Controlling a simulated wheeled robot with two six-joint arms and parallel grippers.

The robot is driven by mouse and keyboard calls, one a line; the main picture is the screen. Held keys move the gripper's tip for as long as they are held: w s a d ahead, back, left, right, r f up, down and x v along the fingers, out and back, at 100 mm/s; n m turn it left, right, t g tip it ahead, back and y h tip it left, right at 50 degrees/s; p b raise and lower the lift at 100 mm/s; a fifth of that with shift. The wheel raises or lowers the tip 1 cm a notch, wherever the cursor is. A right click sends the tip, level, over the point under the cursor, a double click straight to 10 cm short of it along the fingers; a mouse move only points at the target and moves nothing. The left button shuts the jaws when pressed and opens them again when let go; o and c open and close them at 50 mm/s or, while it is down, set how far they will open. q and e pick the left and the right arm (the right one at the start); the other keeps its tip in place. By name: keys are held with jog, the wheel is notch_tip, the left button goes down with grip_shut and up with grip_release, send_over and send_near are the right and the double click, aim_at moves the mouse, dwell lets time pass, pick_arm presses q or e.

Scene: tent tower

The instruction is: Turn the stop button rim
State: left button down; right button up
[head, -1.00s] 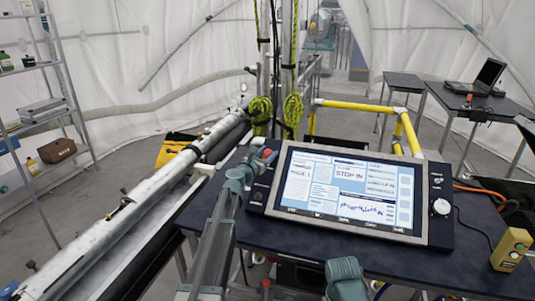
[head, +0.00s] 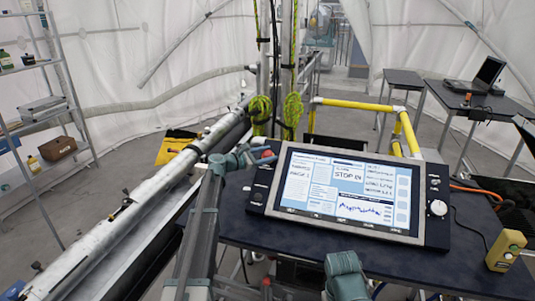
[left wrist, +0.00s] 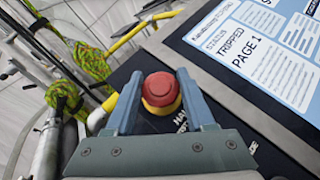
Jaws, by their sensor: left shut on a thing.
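The stop button (left wrist: 161,88) has a round red cap above a yellow collar (left wrist: 166,108). It sits on the left side of the dark control console (head: 262,186). My left gripper (left wrist: 158,76) has one finger on each side of the button and is shut on it. In the head view the left gripper (head: 253,157) reaches in from the left, and a bit of the red cap (head: 267,153) shows at its tips. My right gripper does not show; only a teal part of my right arm is at the bottom.
The console's lit screen (head: 345,190) reads "STOP IN" and, in the wrist view, "TRIPPED". A white knob (head: 438,207) is at its right. A yellow box (head: 506,251) stands at the table's right. A long metal pipe (head: 125,212) runs along the left; yellow rails (head: 360,106) stand behind.

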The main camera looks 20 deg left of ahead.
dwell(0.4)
pick_arm(q)
jog(key=shift+c, duration=1.3)
grip_release()
jog(key=p+v, duration=0.1)
jog(key=v, duration=1.2)
jog(key=shift+s+a+p, duration=0.2)
jog(key=shift+s+p, duration=0.15)
jog(key=shift+p, duration=0.05)
